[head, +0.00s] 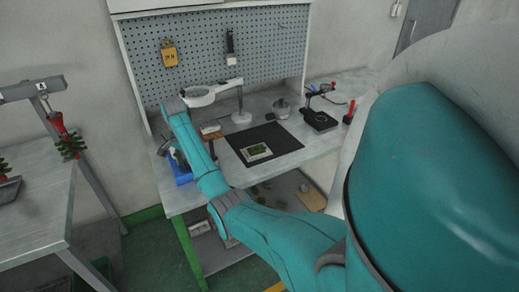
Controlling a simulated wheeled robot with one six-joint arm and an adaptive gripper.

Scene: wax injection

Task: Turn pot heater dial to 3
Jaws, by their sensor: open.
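A small silver pot (282,108) stands on the grey workbench, behind the black mat and left of a small black device. It may be the pot of the pot heater, but no dial or number can be made out at this size. My teal arm reaches from the lower right to the left side of the bench, and its far end is beside the ring of a white magnifier lamp (200,96). The pot is well to the right of that end.
The black mat (283,139) bears a pale plate with green pieces. A black stand device (320,120) is at the right, and a blue item (181,168) is partly behind my arm. A pegboard (270,50) rises behind. Another table (35,210) is at left.

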